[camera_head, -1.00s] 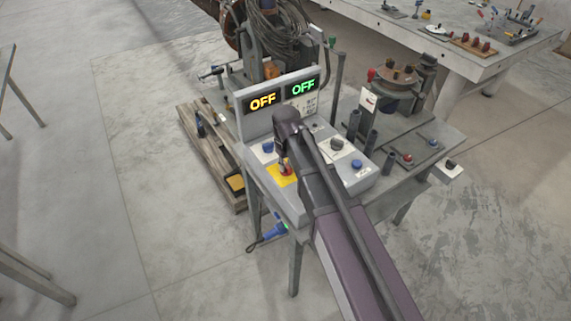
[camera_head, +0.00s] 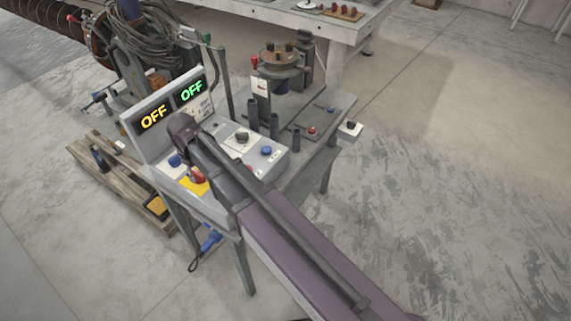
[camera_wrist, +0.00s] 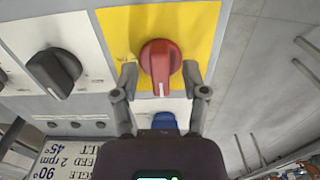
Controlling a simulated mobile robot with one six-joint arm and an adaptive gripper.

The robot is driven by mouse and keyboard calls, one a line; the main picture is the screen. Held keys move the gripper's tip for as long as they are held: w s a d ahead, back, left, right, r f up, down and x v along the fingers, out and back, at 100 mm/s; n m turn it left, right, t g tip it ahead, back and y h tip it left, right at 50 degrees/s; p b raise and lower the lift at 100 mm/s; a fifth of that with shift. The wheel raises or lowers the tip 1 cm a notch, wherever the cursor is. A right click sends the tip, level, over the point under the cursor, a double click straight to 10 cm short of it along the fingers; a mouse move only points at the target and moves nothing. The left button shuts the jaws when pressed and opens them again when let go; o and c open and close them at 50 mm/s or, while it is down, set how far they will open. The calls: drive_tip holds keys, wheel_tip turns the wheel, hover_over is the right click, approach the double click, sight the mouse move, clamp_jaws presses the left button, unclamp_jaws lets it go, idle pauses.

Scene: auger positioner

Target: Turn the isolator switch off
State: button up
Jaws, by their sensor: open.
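The isolator switch is a red rotary knob (camera_wrist: 160,62) on a yellow plate (camera_wrist: 205,18) in the wrist view. A white mark on the knob points toward the bottom of that view. My gripper (camera_wrist: 160,74) is open, with one finger on each side of the knob and a small gap visible at each side. In the head view the red knob (camera_head: 197,175) shows on the yellow plate at the front left of the panel, partly beside my arm. My fingers are mostly hidden there.
A black knob (camera_wrist: 53,70) and a blue button (camera_wrist: 164,121) are close to the red knob. The panel displays (camera_head: 153,118) both read OFF, one yellow and one green. A wooden pallet (camera_head: 110,185) lies left of the bench. The floor at right is clear.

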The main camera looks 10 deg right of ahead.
sight(198, 172)
drive_tip(key=shift+m, duration=0.3)
drive_tip(key=m, duration=1.1)
wheel_tip(198, 172, up, 14)
drive_tip(key=p, duration=1.4)
drive_tip(key=d+f+b, duration=0.2)
drive_tip(key=d, duration=0.3)
drive_tip(key=d+f+b, duration=0.2)
drive_tip(key=d, duration=0.3)
drive_tip(key=d+f+b, duration=0.1)
drive_tip(key=d, duration=0.4)
drive_tip(key=shift+w+d+f+b, duration=0.25)
drive_tip(key=shift+f+b, duration=0.15)
drive_tip(key=s+d+f+b, duration=0.2)
drive_tip(key=d, duration=0.5)
drive_tip(key=s+d+f+b, duration=0.1)
drive_tip(key=d+f+b, duration=0.2)
drive_tip(key=d, duration=0.5)
drive_tip(key=shift+s+f+n+b, duration=0.3)
drive_tip(key=shift+s+f+b, duration=0.05)
